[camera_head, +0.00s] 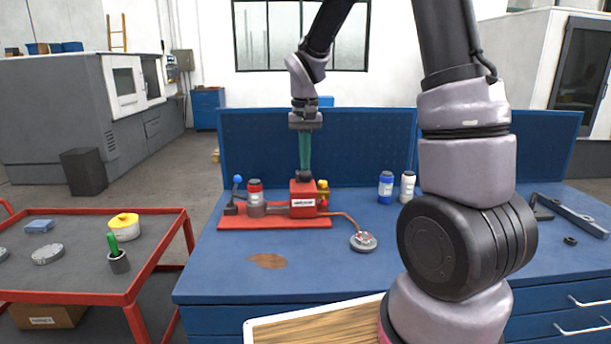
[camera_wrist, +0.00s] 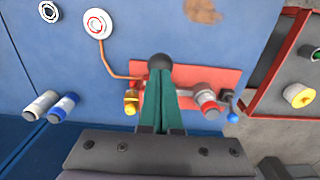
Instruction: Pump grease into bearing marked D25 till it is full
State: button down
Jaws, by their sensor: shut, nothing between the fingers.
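The grease pump stands on a red base plate (camera_head: 250,222) on the blue bench. It has a red box (camera_head: 303,207) with a black ball (camera_head: 304,177) on top. A copper tube (camera_head: 346,218) runs from it to a round bearing (camera_head: 363,242), pale with a red ring in the wrist view (camera_wrist: 97,24). No D25 marking is readable. My gripper (camera_head: 304,169) points down with its green fingers shut and empty. The fingertips are right at the black ball, also in the wrist view (camera_wrist: 160,62); I cannot tell whether they touch it.
A red-topped canister (camera_head: 255,192) and a blue-knobbed lever (camera_head: 237,181) are on the pump's left, a yellow fitting (camera_head: 323,190) on its right. Blue (camera_head: 386,187) and white (camera_head: 407,187) bottles stand behind. A second ring (camera_wrist: 48,12) lies beyond the bearing. The bench front is mostly clear.

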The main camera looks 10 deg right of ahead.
jog(key=shift+r, duration=0.1)
dwell(0.3)
jog(key=shift+r, duration=2.9)
jog(key=shift+s+r, duration=0.1)
jog(key=s+d+r+t, duration=0.2)
jog(key=s+r, duration=0.1)
jog(key=s, duration=0.3)
jog(key=s+d+r+m+t+y, duration=0.1)
jog(key=s+d+r+t, duration=0.1)
jog(key=s+r, duration=0.2)
jog(key=s+d+r+m+t+y, duration=0.1)
jog(key=s+r+t, duration=0.2)
jog(key=s, duration=0.7)
jog(key=shift+d+r, duration=0.4)
jog(key=shift+r, duration=0.25)
